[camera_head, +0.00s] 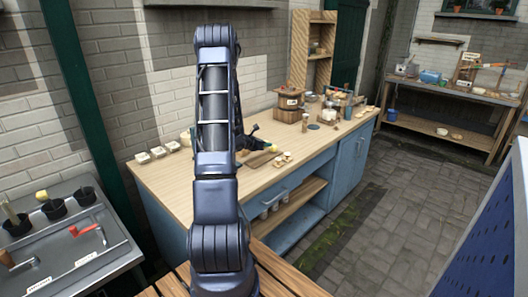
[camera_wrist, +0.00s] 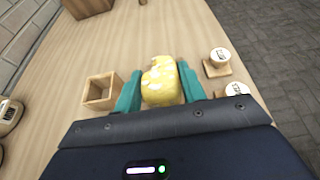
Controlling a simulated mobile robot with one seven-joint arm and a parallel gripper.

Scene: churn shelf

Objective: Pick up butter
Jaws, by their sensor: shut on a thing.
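The butter is a yellow lump with pale streaks (camera_wrist: 161,82), seen in the wrist view between the two teal fingers of my gripper (camera_wrist: 160,92). The fingers press on it from the left and right sides. In the head view my arm stands in front of the wooden-topped counter (camera_head: 165,190), and the butter (camera_head: 272,148) shows as a small yellow spot at the gripper, just right of the arm. I cannot tell whether the butter is clear of the counter or still touching it.
In the wrist view an open wooden box (camera_wrist: 101,91) sits left of the gripper, and a round labelled piece on a wooden block (camera_wrist: 218,57) sits to the right. The paved floor (camera_head: 370,220) on the right is clear.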

